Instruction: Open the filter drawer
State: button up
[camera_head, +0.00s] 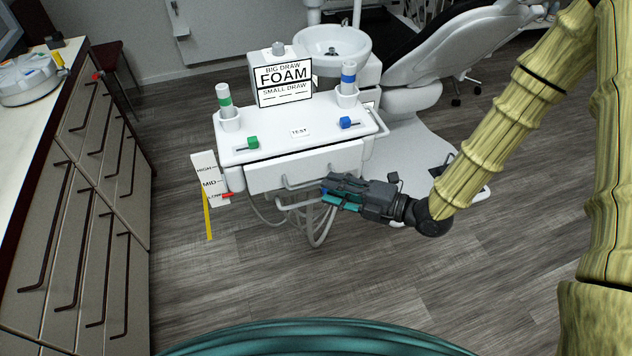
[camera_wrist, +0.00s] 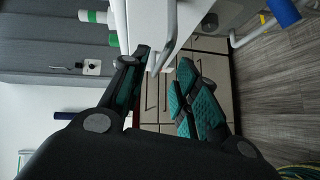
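The white drawer (camera_head: 285,173) is in the front of the white dental unit (camera_head: 265,155), with a thin grey bar handle (camera_head: 300,185) across it. I cannot tell whether it stands slightly out. No filter label shows on it. My gripper (camera_head: 328,189) is at the right part of the handle, coming from the right. In the wrist view, my gripper (camera_wrist: 164,66) has its dark, teal-padded fingers spread apart. The pale handle (camera_wrist: 168,48) reaches between the fingertips beside the white drawer front (camera_wrist: 148,22). I cannot tell whether a finger touches it.
Grey hoses (camera_head: 318,228) hang under the unit. Two bottles, a green slider (camera_head: 253,142), a blue slider (camera_head: 346,122) and a FOAM sign (camera_head: 284,83) are on top. A HIGH-MID-LOW scale (camera_head: 211,182) stands at its left. Floor in front is clear; cabinets (camera_head: 85,210) line the left.

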aim_at(318, 184)
jog(key=shift+p+x, duration=0.45)
jog(key=shift+x, duration=2.3)
grip_shut()
